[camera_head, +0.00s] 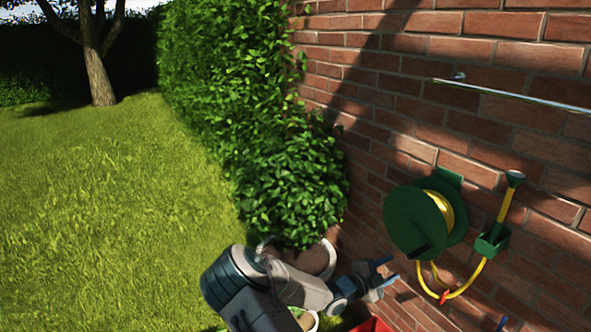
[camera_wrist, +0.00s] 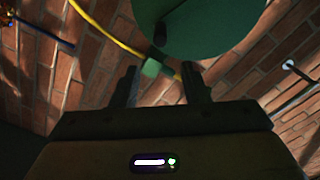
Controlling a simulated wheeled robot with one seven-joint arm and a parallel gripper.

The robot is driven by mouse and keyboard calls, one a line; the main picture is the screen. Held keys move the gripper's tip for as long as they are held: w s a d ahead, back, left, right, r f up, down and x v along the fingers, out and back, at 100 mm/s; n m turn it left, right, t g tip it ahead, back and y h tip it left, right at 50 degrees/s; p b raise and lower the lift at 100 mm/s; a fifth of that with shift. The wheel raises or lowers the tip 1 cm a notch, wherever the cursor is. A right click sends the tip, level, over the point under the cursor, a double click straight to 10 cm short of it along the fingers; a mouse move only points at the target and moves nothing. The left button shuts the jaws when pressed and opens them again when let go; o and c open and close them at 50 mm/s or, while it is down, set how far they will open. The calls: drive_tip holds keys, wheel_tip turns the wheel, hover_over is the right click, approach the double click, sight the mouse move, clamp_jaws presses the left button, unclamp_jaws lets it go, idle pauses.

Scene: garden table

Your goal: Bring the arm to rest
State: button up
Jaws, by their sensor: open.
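My gripper (camera_head: 386,273) is at the lower middle of the head view, beside the brick wall and below the green hose reel. Its two fingers are apart with nothing between them. In the wrist view my gripper (camera_wrist: 160,88) also shows open, its dark fingers pointing towards the wall. The green hose reel (camera_head: 405,217) hangs on the wall with a yellow hose (camera_head: 467,284) looping down from it. The reel (camera_wrist: 205,25) is at the top of the wrist view, beyond the fingertips. I cannot tell the exact gap, but no contact shows.
The brick wall (camera_head: 440,120) fills the right side, with a metal rail (camera_head: 510,97) high on it. A green holder (camera_head: 492,240) carries the hose's nozzle. A red object (camera_head: 372,325) shows at the bottom edge. A hedge (camera_head: 235,90) stands behind my arm; open lawn (camera_head: 100,210) lies left.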

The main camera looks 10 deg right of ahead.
drive_tip(key=s+a+r+m+g+y, duration=0.3)
drive_tip(key=s+m, duration=0.4)
drive_tip(key=m, duration=0.6)
drive_tip(key=s+r+m+g+y, duration=0.4)
drive_tip(key=s+m, duration=0.4)
drive_tip(key=m, duration=0.4)
drive_tip(key=s+a+r+m+t+y, duration=0.2)
drive_tip(key=s+a+r+m+y, duration=0.2)
drive_tip(key=m, duration=0.7)
drive_tip(key=s+a+r+m+t+y, duration=0.2)
drive_tip(key=s+a+r+m+y, duration=0.3)
drive_tip(key=s+a+m, duration=0.6)
wheel_tip(320, 180, up, 3)
drive_tip(key=shift+a+f+m+y, duration=0.1)
drive_tip(key=shift+a+m+y, duration=0.25)
drive_tip(key=shift+a, duration=0.85)
drive_tip(key=shift+c, duration=0.5)
